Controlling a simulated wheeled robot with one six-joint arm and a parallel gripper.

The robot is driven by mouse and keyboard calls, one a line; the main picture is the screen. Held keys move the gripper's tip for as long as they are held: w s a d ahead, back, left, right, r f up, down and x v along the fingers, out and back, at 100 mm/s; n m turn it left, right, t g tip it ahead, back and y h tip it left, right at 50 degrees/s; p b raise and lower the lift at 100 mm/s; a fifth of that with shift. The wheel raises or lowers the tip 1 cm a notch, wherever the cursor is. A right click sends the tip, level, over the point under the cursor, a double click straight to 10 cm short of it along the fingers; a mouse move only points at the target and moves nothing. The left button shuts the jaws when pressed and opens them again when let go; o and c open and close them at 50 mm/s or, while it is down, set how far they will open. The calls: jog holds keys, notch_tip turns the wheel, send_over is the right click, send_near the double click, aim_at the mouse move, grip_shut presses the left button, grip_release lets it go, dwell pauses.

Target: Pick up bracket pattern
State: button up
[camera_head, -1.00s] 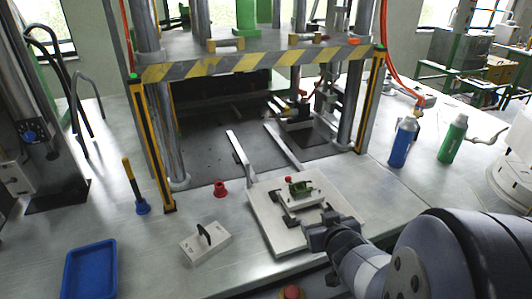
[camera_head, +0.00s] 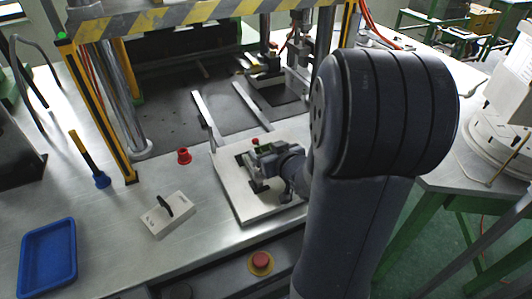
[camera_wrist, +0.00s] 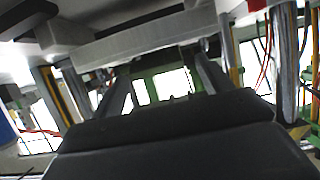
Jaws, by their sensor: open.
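In the wrist view, a dark gripper part (camera_wrist: 180,140) fills the bottom, and the pattern cannot be made out clearly.
The mold plate (camera_head: 238,197) lies on the metal bench before the press, whose striped beam (camera_head: 190,14) is above. A white block with a black handle (camera_head: 168,213), a red cup (camera_head: 184,156), a blue tray (camera_head: 48,258) and a blue-based tool (camera_head: 102,180) stand left. A red button (camera_head: 261,260) is in front.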

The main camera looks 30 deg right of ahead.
aim_at(265, 148)
jog(key=shift+x, duration=1.8)
jog(key=shift+c, duration=0.4)
jog(key=c, duration=1)
jog(key=shift+o, duration=0.2)
